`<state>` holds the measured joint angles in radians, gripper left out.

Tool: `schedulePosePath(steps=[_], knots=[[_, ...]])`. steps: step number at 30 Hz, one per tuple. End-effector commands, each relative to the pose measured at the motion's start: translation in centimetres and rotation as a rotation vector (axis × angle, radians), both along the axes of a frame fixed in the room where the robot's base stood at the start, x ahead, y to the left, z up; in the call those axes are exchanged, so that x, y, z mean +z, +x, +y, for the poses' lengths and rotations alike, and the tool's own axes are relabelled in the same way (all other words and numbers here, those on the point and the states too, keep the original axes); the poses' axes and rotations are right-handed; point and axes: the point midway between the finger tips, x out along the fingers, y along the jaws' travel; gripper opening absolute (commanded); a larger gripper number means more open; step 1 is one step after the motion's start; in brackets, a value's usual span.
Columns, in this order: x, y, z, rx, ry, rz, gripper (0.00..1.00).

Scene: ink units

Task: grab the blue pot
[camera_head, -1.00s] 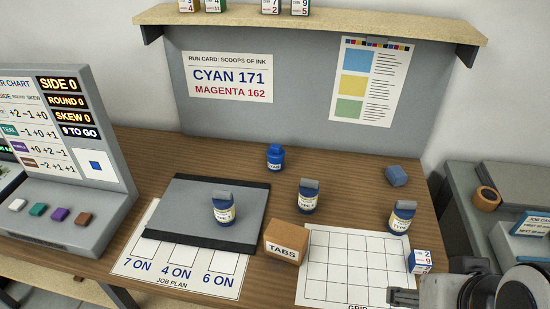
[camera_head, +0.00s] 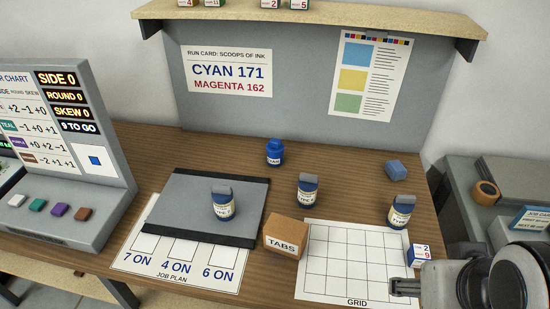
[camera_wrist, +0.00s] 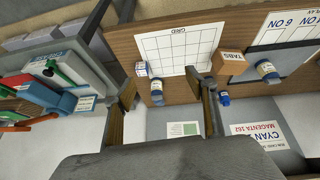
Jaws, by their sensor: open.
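The blue pot (camera_head: 274,152), all blue with a lid and a pale label, stands upright at the back of the wooden desk, below the grey panel. It shows small in the wrist view (camera_wrist: 224,98), beyond the right finger. My gripper (camera_head: 405,287) is low at the right in the head view, near the grid's front right corner and well away from the pot. In the wrist view its two fingers (camera_wrist: 163,88) are spread wide with nothing held between them.
Grey-lidded blue pots with cream labels stand on the grey mat (camera_head: 223,205), mid-desk (camera_head: 307,191) and at right (camera_head: 402,211). The grid sheet (camera_head: 340,262) is bare.

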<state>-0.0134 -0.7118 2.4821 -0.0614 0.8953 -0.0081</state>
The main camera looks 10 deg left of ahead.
Motion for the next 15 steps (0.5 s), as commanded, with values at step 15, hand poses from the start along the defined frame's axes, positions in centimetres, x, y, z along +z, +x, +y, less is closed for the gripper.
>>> schedulePosePath(steps=[15], knots=[[0.9,7.3,-5.2,0.256,-0.429,0.096,0.56]])
